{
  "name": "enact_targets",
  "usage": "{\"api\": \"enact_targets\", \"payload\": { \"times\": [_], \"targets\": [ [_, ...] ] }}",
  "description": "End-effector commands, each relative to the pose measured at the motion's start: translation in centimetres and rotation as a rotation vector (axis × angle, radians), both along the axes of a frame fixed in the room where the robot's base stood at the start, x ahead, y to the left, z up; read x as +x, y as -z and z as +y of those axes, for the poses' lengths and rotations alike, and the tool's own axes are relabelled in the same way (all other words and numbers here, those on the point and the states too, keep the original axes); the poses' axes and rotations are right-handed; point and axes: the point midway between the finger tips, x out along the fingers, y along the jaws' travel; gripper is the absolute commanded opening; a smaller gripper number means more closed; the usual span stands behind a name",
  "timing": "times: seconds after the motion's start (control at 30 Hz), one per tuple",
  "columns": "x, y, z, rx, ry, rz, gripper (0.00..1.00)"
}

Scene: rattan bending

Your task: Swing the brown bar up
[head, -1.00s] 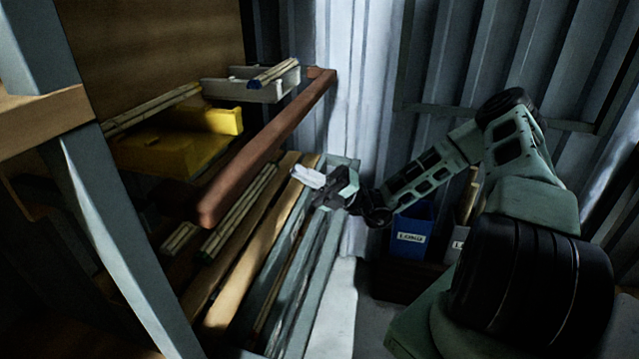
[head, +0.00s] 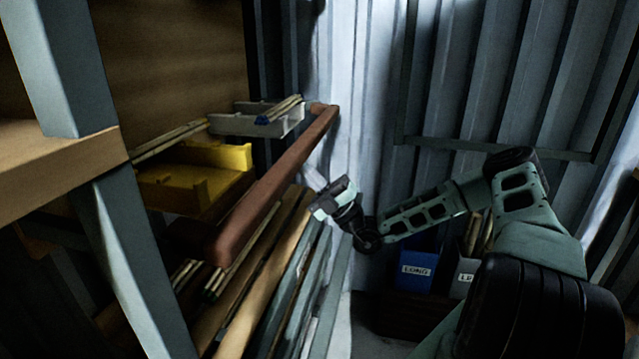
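The brown bar (head: 275,183) runs across the front of the shelf. Its near end is at the lower left, by a rounded corner, and its far end is near the back wall. My gripper (head: 314,182) is just right of the bar, below its far half. It looks apart from the bar, with pale fingers pointing up and left. The fingers are small and blurred, so I cannot tell whether they are open or shut.
Behind the bar the shelf holds a yellow bin (head: 195,175) and a grey tray (head: 258,121) with sticks. Wooden planks (head: 262,285) lie below the bar. A blue bin (head: 416,270) stands beneath my arm. A grey post (head: 125,250) stands at the left.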

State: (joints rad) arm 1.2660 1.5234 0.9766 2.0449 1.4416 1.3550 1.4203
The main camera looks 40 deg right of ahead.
Motion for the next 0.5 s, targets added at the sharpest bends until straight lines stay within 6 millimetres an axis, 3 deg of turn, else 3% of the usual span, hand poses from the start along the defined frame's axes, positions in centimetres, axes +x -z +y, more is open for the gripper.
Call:
{"api": "enact_targets", "payload": {
  "times": [0.5],
  "targets": [
    [0.21,-0.49,0.17,0.000,0.000,0.000,0.00]
  ]
}}
